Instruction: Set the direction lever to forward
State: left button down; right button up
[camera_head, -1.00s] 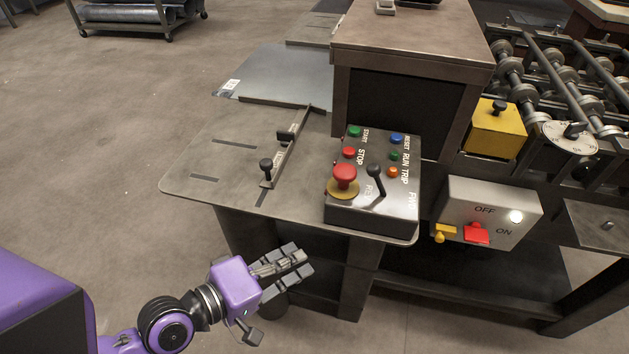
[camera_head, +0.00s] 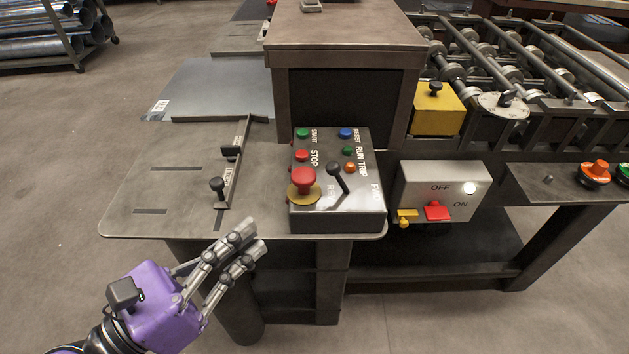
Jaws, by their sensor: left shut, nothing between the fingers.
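The direction lever (camera_head: 341,180) is a black knob on a short shaft on the dark control box (camera_head: 338,223). Its knob leans toward the upper left of its base. A partly readable "FWD" label is right of it and a fainter label, seemingly "REV", is left of it. The lever stands just right of the red mushroom button (camera_head: 303,181) with its yellow base. My left gripper (camera_head: 250,244), purple with grey fingers, is shut and empty. It is in front of the table's near edge, lower left of the box, apart from the lever. My right gripper is out of view.
The table (camera_head: 150,190) carries a slotted guide with black knobs (camera_head: 218,187) left of the box. A grey OFF/ON switch box (camera_head: 415,178) is on the right. A brown cabinet (camera_head: 345,60) rises behind. Rollers (camera_head: 480,55) are at the far right.

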pick_arm(q)
jog(key=shift+w, duration=0.1)
jog(key=p, duration=0.7)
send_near(331, 172)
jog(key=x, duration=0.5)
jog(key=shift+w+d+r, duration=0.15)
jog(key=shift+w+d, duration=0.45)
jog(key=shift+d, duration=0.05)
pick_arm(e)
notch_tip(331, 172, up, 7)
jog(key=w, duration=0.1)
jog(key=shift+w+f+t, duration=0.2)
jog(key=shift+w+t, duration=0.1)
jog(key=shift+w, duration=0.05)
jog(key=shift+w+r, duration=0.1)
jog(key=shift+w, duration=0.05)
